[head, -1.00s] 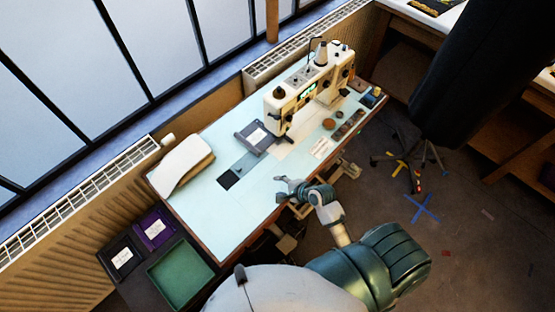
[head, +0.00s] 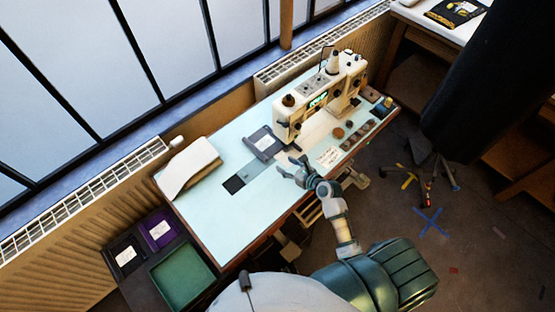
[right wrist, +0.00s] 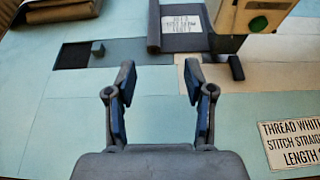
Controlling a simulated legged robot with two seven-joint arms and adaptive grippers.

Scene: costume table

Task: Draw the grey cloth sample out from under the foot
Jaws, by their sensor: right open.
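The grey cloth sample (head: 264,143) lies flat on the pale blue table, left of the cream sewing machine (head: 308,98), with a white printed label on it. In the right wrist view the cloth (right wrist: 181,43) is at the top centre, its right end close to the machine head. Where it meets the foot is too dark to make out. My right gripper (head: 292,169) is open and empty over the table, on the near side of the cloth and apart from it. In the right wrist view its two fingers (right wrist: 158,80) stand wide apart below the cloth. My left gripper is out of view.
A dark inset strip with a black square (head: 234,184) lies left of the cloth. A printed note (head: 328,157) lies to the right. The table's near left area is clear.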

